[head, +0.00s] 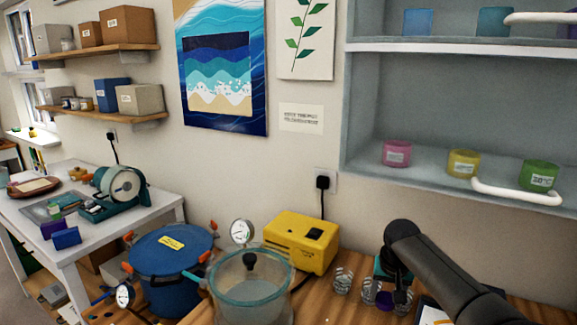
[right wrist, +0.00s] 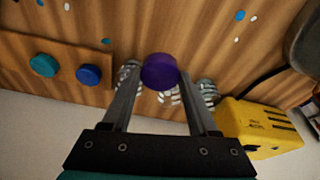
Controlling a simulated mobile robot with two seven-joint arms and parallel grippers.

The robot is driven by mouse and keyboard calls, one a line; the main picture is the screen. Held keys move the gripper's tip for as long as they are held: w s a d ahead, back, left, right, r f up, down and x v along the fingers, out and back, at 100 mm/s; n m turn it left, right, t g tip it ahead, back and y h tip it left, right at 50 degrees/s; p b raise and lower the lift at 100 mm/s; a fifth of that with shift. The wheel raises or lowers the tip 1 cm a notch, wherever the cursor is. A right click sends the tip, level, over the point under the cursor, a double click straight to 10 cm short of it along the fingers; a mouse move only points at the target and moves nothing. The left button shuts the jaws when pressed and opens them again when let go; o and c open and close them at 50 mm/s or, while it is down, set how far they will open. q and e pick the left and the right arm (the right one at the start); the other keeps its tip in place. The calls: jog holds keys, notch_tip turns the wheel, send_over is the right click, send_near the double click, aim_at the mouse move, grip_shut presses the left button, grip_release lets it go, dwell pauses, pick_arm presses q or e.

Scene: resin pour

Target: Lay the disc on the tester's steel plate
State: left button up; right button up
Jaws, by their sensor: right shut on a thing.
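My right gripper (head: 393,291) is low at the right of the head view, over the wooden bench. It is shut on a purple disc (right wrist: 160,71), which sits between the two fingertips in the right wrist view. The disc (head: 384,300) shows as a small purple patch below the gripper in the head view, partly hidden. My left gripper is not in view.
Clear ribbed cups (head: 343,280) stand close to the gripper. A yellow pump (head: 302,243), a clear chamber (head: 250,290) and a blue pot (head: 170,267) stand to the left. Teal (right wrist: 44,65) and blue (right wrist: 88,75) discs lie on a wooden strip. A shelf (head: 450,185) hangs above.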

jog(key=w+a+r+b, duration=0.2)
jog(key=a+r, duration=0.4)
jog(key=r, duration=0.2)
jog(key=shift+r+n, duration=0.3)
jog(key=shift+n, duration=0.5)
jog(key=s+a+r, duration=0.1)
jog(key=a+r+b, duration=0.1)
jog(key=a+r, duration=0.1)
jog(key=s+a+r+b, duration=0.1)
jog(key=a+r, duration=0.1)
jog(key=shift+s+r, duration=0.1)
jog(key=shift+s, duration=0.2)
jog(key=s+a+r+n+y+b, duration=0.1)
jog(key=s+a+r+b, duration=0.15)
jog(key=s, duration=0.35)
jog(key=s+a+r+n+b, duration=0.1)
jog(key=s+a+r+b, duration=0.15)
jog(key=s, duration=0.35)
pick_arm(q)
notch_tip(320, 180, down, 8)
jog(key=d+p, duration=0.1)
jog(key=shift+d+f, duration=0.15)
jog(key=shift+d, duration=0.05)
pick_arm(e)
jog(key=s+d+f, duration=0.8)
jog(key=s, duration=0.1)
jog(key=shift+d+f, duration=0.2)
jog(key=shift+f, duration=0.1)
